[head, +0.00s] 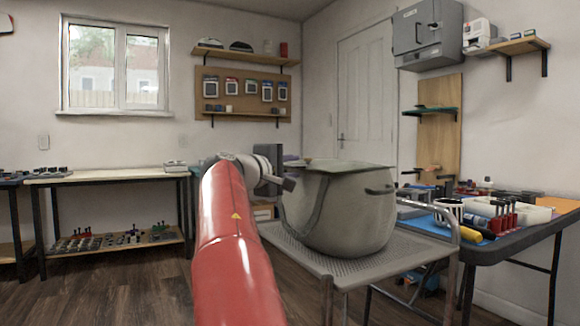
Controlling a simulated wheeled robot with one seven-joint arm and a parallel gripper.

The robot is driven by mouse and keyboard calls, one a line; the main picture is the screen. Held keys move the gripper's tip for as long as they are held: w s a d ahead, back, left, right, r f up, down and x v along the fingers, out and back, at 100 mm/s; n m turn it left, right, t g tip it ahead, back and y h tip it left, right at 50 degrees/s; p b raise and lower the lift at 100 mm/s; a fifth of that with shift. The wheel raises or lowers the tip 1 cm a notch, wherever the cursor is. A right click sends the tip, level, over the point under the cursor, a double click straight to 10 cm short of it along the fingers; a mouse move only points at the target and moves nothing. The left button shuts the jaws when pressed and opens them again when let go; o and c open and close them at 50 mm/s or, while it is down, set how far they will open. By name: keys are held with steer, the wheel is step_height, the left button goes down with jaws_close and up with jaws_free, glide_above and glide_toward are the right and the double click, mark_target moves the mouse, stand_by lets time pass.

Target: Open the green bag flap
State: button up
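The green bag (345,215), a rounded grey-green bag, stands upright on a perforated grey metal seat or cart top right of the middle in the head view. Its flap (335,166) lies across the top and looks flat over the opening. A strap runs down the bag's left side and a dark handle shows at its upper right. My red arm comes up from the bottom, and my gripper (285,182) is at the bag's upper left edge, close to the flap. I cannot tell whether it touches. Its fingers are small and partly hidden, so their opening is unclear.
The grey metal cart (400,267) has a raised tube rail at its right. A dark workbench (497,247) with tools, bins and a blue mat stands at the right. A wooden-topped table (105,173) stands at the left. The wooden floor at lower left is clear.

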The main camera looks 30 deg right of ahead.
jaws_close()
stand_by(0.3)
